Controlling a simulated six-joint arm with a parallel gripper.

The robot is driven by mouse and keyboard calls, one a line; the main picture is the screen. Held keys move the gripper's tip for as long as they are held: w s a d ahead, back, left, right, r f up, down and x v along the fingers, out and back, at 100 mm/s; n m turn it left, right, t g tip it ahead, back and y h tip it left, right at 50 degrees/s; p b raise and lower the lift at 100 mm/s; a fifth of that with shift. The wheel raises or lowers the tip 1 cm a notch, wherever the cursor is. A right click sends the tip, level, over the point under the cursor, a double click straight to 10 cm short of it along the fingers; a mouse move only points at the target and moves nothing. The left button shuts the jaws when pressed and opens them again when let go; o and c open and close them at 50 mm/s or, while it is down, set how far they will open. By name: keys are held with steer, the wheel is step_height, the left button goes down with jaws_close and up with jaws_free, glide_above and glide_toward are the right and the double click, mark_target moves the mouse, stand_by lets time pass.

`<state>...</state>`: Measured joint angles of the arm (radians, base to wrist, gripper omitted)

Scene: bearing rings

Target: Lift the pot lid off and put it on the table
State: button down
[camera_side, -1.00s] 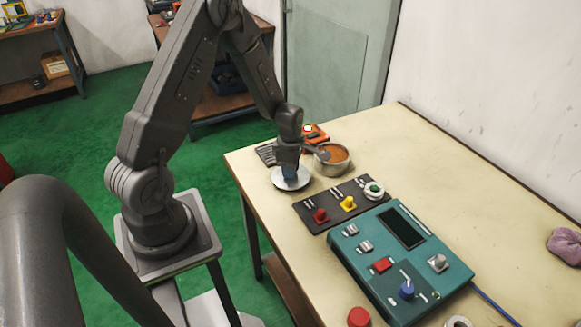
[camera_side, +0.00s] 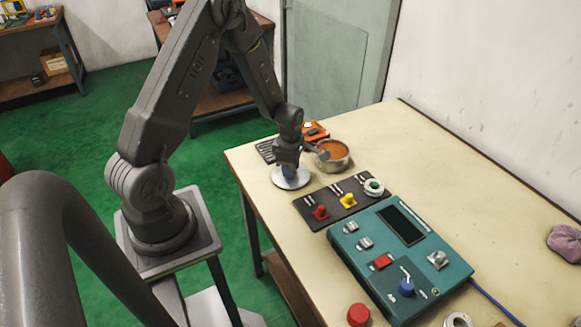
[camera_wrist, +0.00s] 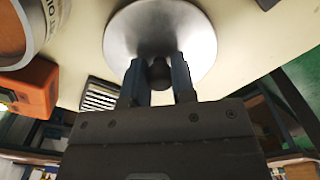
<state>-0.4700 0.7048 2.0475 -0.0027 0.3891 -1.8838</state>
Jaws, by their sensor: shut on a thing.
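In the wrist view the lid (camera_wrist: 160,22) lies flat across the fingertips. My gripper (camera_side: 289,168) is above the lid; in the wrist view its two blue-grey fingers (camera_wrist: 158,72) are shut on the dark knob. The lid is at or very near the table top; I cannot tell if it touches. The pot (camera_side: 333,160) stands uncovered, with orange-brown contents showing.
A dark slotted plate (camera_side: 266,151) and an orange device (camera_side: 315,131) lie close behind the lid. A dark panel (camera_side: 318,204) with red and yellow knobs and a teal control box (camera_side: 365,262) are in front. The table's right side is mostly clear.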

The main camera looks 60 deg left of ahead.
steer(key=c, duration=0.9)
jaws_free()
steer(key=shift+o, duration=0.2)
steer(key=shift+r, duration=3.75)
steer(key=shift+r, duration=0.1)
steer(key=s+d+r+m+t, duration=0.35)
steer(key=d+r+m, duration=0.55)
steer(key=r+m, duration=0.45)
steer(key=s+d+r+m+t, duration=0.2)
steer(key=s+d+r+m, duration=0.6)
steer(key=s+m, duration=0.4)
steer(key=shift+d+r+m, duration=0.3)
steer(key=shift+r+m, duration=0.3)
steer(key=shift+m, duration=0.15)
